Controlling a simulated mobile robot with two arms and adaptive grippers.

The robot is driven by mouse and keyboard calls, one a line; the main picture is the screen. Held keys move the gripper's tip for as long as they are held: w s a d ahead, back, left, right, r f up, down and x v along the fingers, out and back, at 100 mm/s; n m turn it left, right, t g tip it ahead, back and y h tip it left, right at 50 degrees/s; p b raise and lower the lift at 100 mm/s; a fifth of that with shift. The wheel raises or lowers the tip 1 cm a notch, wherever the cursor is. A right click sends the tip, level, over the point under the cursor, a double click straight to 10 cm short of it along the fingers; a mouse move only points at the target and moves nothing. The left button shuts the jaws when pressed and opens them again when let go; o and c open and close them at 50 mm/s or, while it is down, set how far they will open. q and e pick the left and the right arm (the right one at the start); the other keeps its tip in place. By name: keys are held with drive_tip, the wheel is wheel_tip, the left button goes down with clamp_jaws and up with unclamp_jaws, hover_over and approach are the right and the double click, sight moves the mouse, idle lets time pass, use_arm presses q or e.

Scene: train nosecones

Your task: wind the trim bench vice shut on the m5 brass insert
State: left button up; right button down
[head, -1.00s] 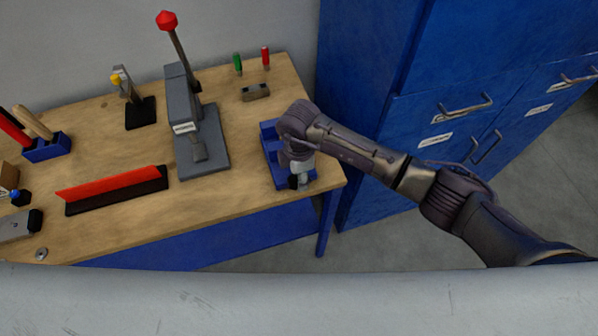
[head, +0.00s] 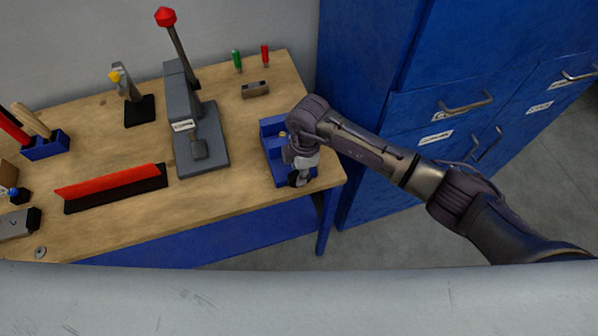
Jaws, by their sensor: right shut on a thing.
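The blue bench vice (head: 273,135) sits at the right end of the wooden bench. My right gripper (head: 299,178) is over the vice's near end, pointing down, shut on what looks like the vice handle, which is mostly hidden by the gripper. A small brass-coloured spot, perhaps the m5 brass insert (head: 282,134), shows in the vice just left of my right wrist. I cannot tell whether the jaws touch it. My left gripper is not in view.
A grey press (head: 195,135) with a red-knobbed lever stands left of the vice. A red-topped bar (head: 112,188) lies further left. Blue cabinets (head: 400,120) stand close on the right.

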drive_tip(key=y+b, duration=0.1)
drive_tip(key=d+g+y, duration=0.1)
drive_tip(key=y, duration=0.1)
drive_tip(key=shift+w+f+b, duration=0.2)
drive_tip(key=shift+b, duration=0.15)
drive_tip(key=shift+d+g+y+b, duration=0.1)
drive_tip(key=shift+g+y+b, duration=0.35)
drive_tip(key=shift+y, duration=0.85)
drive_tip(key=c, duration=1)
unclamp_jaws()
drive_tip(key=v, duration=1.2)
drive_tip(key=shift+d, duration=0.15)
